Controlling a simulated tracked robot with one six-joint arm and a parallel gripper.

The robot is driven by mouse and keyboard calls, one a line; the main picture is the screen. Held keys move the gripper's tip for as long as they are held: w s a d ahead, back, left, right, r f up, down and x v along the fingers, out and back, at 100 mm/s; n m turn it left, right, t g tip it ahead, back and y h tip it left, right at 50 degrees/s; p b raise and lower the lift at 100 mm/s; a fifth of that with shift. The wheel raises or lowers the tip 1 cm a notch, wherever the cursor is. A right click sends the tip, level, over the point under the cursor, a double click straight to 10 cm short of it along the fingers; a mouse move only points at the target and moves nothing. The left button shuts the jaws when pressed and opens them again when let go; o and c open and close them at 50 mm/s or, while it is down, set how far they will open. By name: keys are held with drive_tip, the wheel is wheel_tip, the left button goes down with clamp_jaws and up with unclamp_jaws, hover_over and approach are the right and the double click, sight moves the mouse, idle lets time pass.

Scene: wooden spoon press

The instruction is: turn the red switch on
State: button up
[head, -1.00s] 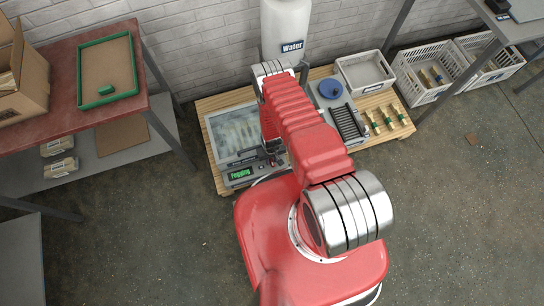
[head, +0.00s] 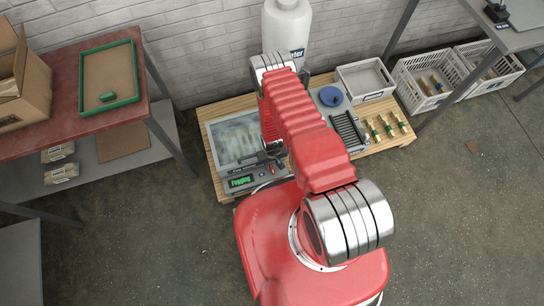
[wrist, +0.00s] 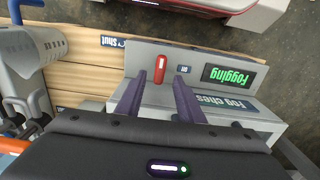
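The red switch (wrist: 160,68) is a small upright lever with a pale mark, on the grey panel of the fog chest. My gripper (wrist: 157,84) is open, its two dark fingers on either side of the switch and close to it in the wrist view. I cannot tell whether the fingers touch it. A small label (wrist: 183,69) sits beside the switch. A green display (wrist: 230,77) on the panel reads "Fogging". In the head view, the fog chest (head: 237,140) stands on the pallet, and its display (head: 241,181) also reads "Fogging". My arm covers part of that panel.
The wooden pallet (head: 385,148) also bears a grey bin (head: 364,80), a blue round part (head: 331,97) and several wooden pieces. A white tank (head: 287,28) stands behind. A red-topped table (head: 60,140) with a green tray (head: 110,78) is at left. White crates stand at right.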

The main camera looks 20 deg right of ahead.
wheel_tip(320, 180, up, 9)
idle(0.6)
idle(0.3)
drive_tip(key=shift+s, duration=0.1)
drive_tip(key=s+g, duration=0.2)
drive_tip(key=s, duration=0.4)
wheel_tip(320, 180, up, 39)
hover_over(272, 169)
drive_tip(key=s, duration=0.3)
drive_tip(key=s+r+t, duration=0.2)
drive_tip(key=s+r, duration=0.1)
drive_tip(key=r, duration=0.7)
drive_tip(key=s+r+t, duration=0.2)
drive_tip(key=r+t, duration=0.1)
drive_tip(key=r, duration=0.8)
drive_tip(key=s+r+t, duration=0.2)
drive_tip(key=s+r, duration=0.1)
drive_tip(key=r, duration=0.8)
drive_tip(key=shift+s+d+t, duration=0.15)
drive_tip(key=shift+s+t, duration=0.15)
drive_tip(key=shift+f, duration=0.1)
